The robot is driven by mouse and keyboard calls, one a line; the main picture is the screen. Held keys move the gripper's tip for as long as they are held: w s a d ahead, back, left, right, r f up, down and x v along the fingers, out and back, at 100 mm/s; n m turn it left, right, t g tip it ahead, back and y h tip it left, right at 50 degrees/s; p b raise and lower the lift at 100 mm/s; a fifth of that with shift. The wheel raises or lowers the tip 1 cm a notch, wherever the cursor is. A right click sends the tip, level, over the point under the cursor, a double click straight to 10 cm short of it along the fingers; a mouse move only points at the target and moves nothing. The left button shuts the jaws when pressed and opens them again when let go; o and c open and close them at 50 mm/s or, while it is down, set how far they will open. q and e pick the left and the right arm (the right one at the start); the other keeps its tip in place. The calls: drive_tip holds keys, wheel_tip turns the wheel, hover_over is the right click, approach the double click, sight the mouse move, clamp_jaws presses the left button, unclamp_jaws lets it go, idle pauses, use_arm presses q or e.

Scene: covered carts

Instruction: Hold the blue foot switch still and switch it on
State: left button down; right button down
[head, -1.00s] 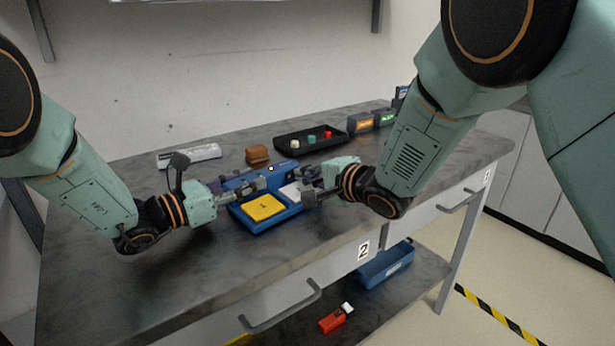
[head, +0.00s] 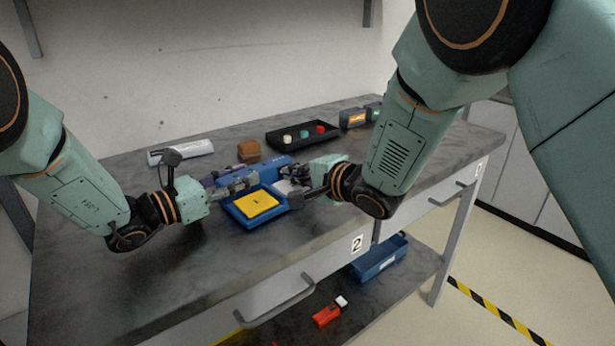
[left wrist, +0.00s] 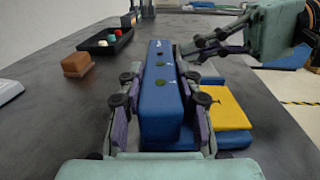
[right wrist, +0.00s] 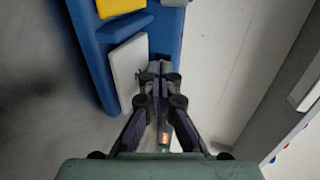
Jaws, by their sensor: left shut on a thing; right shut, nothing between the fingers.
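The blue foot switch (head: 232,213) stands on the grey bench, with a yellow pedal (head: 256,202) and a white pedal (right wrist: 129,70) side by side. A raised blue bar (left wrist: 162,95) with dark round marks runs along its back. My left gripper (head: 246,181) is shut on this bar, one finger on each side in the left wrist view. My right gripper (right wrist: 158,72) is shut and empty at the edge of the white pedal. I cannot tell whether its tips touch the pedal. In the head view the right gripper partly hides the white pedal.
A black tray (head: 275,139) with small coloured pieces lies behind the switch. A brown block (head: 249,150) and a white case (head: 181,151) lie at the back left. A dark box with an orange display (head: 353,119) stands back right. The front left bench is clear.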

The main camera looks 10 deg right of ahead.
drive_tip(key=s+a+v, duration=0.1)
drive_tip(key=v, duration=1.2)
drive_tip(key=shift+d+f, duration=0.15)
drive_tip(key=shift+f, duration=0.2)
drive_tip(key=shift+s, duration=0.15)
drive_tip(key=shift+d+m+t+h, duration=0.3)
drive_tip(key=shift+d+m+h, duration=0.2)
drive_tip(key=shift+d+h, duration=0.15)
drive_tip(key=x, duration=0.9)
drive_tip(key=r+x, duration=0.1)
drive_tip(key=x, duration=0.3)
drive_tip(key=shift+w+a, duration=0.1)
drive_tip(key=shift+w, duration=0.2)
drive_tip(key=shift+w+a, duration=0.2)
drive_tip(key=shift+w, duration=0.15)
